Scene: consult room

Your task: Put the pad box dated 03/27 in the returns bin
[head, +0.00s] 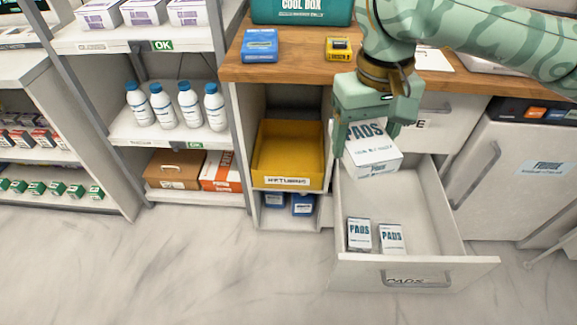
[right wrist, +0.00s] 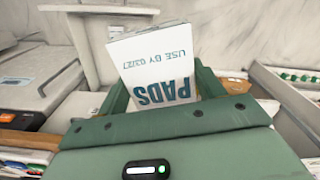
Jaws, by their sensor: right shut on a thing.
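My right gripper (head: 377,118) is shut on a white pad box (head: 372,155) with blue lettering and holds it above the open drawer. In the right wrist view the held pad box (right wrist: 158,68) reads "PADS" and "USE BY 03/27", upside down. The returns bin (head: 288,182) is yellow, labelled "RETURNS" and looks empty; it sits in the cubby left of the drawer. Two other pad boxes (head: 359,235) (head: 392,239) stand in the front of the drawer (head: 430,205); their dates cannot be read. My left gripper is not in view.
A wooden counter (head: 290,70) above holds a blue box (head: 260,45), a yellow device (head: 339,48) and a teal cool box (head: 300,12). Shelves with white bottles (head: 189,105) stand left. Blue boxes (head: 302,204) sit under the bin. The floor in front is clear.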

